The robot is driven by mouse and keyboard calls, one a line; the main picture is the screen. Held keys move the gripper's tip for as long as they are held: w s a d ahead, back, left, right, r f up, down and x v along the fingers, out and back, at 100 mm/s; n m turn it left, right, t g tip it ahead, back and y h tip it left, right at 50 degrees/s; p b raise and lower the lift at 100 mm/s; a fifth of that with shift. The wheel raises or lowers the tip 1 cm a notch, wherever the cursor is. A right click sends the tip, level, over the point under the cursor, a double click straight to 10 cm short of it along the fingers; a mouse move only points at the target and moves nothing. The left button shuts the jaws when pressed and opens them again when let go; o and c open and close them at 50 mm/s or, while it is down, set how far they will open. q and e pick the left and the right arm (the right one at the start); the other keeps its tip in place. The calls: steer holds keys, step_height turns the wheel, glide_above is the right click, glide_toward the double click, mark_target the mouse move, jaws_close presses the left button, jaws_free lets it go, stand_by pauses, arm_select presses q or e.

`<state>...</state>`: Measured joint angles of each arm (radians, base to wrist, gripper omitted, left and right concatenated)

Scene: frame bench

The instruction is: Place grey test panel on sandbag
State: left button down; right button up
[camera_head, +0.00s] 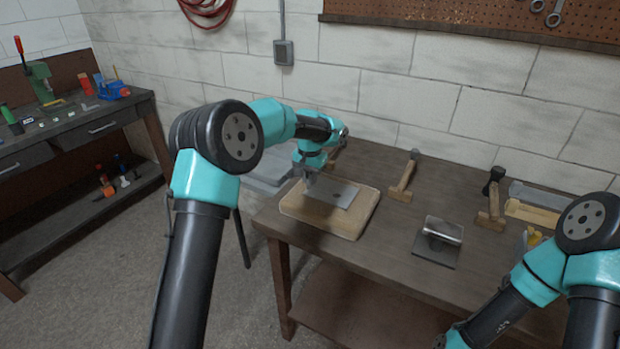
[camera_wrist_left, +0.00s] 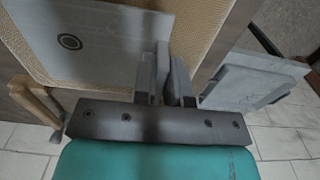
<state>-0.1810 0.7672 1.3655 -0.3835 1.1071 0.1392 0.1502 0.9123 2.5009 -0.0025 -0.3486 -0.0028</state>
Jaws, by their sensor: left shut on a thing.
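The grey test panel (camera_head: 338,193) is over the tan sandbag (camera_head: 322,216) on the wooden bench, in the head view. It looks flat and close to the bag's top; I cannot tell whether it touches. My left gripper (camera_head: 309,182) is shut on the panel's left end. In the left wrist view the panel (camera_wrist_left: 92,42), with a dark ring mark, runs up to the closed fingers (camera_wrist_left: 164,85). The sandbag's woven top (camera_wrist_left: 197,25) shows around it. My right arm enters at the lower right of the head view; its gripper is out of frame.
A dark plate with a shiny metal piece (camera_head: 440,240) lies near the bench's front. A grey lidded box (camera_head: 268,172) is beyond the bench's left edge.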

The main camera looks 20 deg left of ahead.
arm_select(q)
steer(key=shift+f, duration=0.25)
steer(key=c, duration=1.2)
jaws_free()
steer(key=shift+o, duration=0.2)
steer(key=shift+r, duration=0.1)
step_height(320, 180, up, 12)
